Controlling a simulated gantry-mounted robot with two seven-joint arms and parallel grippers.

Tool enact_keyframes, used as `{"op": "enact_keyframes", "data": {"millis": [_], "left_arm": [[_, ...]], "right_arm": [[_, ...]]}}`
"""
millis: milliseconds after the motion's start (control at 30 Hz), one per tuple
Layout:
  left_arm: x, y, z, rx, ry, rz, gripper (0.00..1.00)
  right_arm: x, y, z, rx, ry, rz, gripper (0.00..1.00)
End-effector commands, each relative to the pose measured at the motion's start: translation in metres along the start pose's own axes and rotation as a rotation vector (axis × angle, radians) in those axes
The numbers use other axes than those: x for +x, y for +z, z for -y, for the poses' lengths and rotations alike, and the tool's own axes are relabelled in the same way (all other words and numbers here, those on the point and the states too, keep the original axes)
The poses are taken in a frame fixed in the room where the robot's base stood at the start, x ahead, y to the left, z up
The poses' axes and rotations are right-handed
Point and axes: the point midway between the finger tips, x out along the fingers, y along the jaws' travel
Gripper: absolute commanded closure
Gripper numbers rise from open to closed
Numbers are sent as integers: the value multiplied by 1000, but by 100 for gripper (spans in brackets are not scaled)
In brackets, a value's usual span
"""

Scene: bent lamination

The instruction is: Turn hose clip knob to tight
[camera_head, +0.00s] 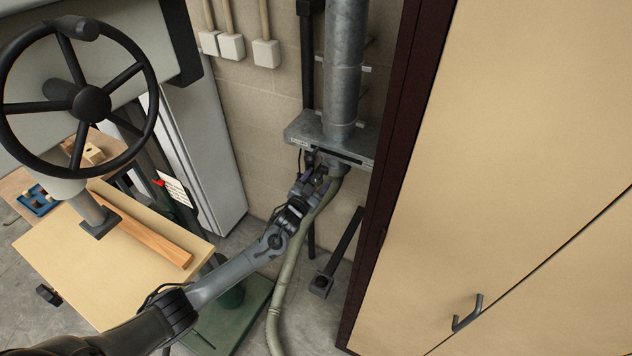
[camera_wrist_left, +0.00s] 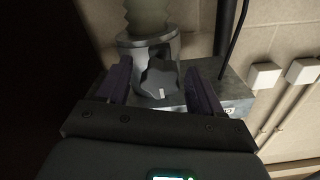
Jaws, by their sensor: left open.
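The hose clip knob (camera_wrist_left: 158,78) is a dark lobed knob with a small white mark, on a grey metal collar (camera_wrist_left: 133,55) around the hose end. In the left wrist view it sits between the two purple fingers of my left gripper (camera_wrist_left: 158,70). The fingers are apart, with a visible gap on each side of the knob. In the head view my left gripper (camera_head: 315,180) reaches the hose top just below the metal duct (camera_head: 343,70) and hides the knob there. The pale ribbed hose (camera_head: 290,265) hangs down to the floor. My right gripper is not in view.
A metal slide-gate box (camera_head: 310,127) surrounds the duct just above the gripper. A tan cabinet (camera_head: 500,150) stands close on the right. On the left are a machine with a black handwheel (camera_head: 90,103) and a wooden table (camera_head: 130,270). Grey concrete floor shows below.

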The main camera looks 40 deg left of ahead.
Motion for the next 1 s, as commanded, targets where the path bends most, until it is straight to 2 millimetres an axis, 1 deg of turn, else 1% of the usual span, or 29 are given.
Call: {"op": "enact_keyframes", "data": {"millis": [133, 267, 700, 900, 1000], "left_arm": [[-5, 1, 0, 0, 0, 2, 34], [-16, 2, 0, 1, 0, 3, 34], [-84, 0, 0, 0, 2, 1, 34], [-102, 0, 0, 0, 0, 0, 34], [-106, 0, 0, 0, 0, -1, 34]], "right_arm": [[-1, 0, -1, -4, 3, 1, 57], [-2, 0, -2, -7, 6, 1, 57], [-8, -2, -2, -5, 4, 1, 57], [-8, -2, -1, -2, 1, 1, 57], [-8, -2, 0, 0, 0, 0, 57]]}}
